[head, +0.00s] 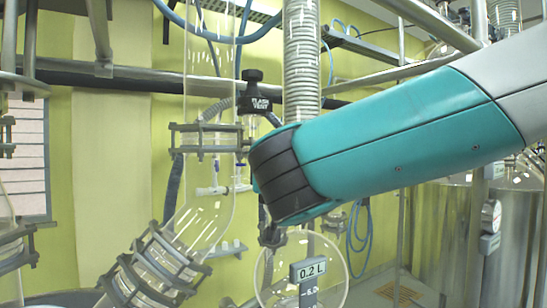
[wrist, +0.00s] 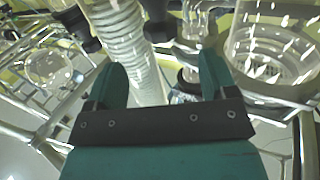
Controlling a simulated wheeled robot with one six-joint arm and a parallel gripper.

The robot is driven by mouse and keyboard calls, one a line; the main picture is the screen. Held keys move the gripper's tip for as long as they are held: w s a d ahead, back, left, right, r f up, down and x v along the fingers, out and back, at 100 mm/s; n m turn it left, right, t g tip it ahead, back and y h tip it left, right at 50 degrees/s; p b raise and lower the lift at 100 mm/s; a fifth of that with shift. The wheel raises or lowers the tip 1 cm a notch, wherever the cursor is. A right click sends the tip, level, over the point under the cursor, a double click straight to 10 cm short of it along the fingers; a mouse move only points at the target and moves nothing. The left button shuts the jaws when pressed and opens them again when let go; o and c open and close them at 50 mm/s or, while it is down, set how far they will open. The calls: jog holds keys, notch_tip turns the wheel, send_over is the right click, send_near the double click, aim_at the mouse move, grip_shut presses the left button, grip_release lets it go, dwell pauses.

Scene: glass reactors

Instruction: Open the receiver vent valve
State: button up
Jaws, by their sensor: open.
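My gripper (wrist: 161,72) shows in the wrist view as two teal fingers spread apart on a dark crossbar, with nothing held between them. In the head view my teal arm comes in from the right, and its dark joint hides the gripper. No valve labelled as the receiver vent can be read. A black valve knob labelled "FLASH VENT" (head: 254,97) stands just above and left of my arm. A round glass vessel (head: 340,262) with a "0.2 L" display (head: 308,270) is below my arm. In the wrist view, dark knob-like parts (wrist: 76,27) (wrist: 158,17) lie beyond the fingertips.
A ribbed pale hose (head: 302,60) runs down behind my arm and also crosses the wrist view (wrist: 125,45). A tall glass column (head: 209,90) with clamps stands at left. Metal pipes and rails cross above. Steel tanks (head: 460,235) stand at right.

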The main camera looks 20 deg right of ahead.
jog(key=p+x, duration=0.4)
jog(key=x, duration=0.4)
jog(key=shift+w+r, duration=0.15)
jog(key=shift+w, duration=0.05)
jog(key=shift+w+d+p, duration=0.15)
jog(key=shift+w+p, duration=0.15)
jog(key=shift+w, duration=0.3)
jog(key=c, duration=0.9)
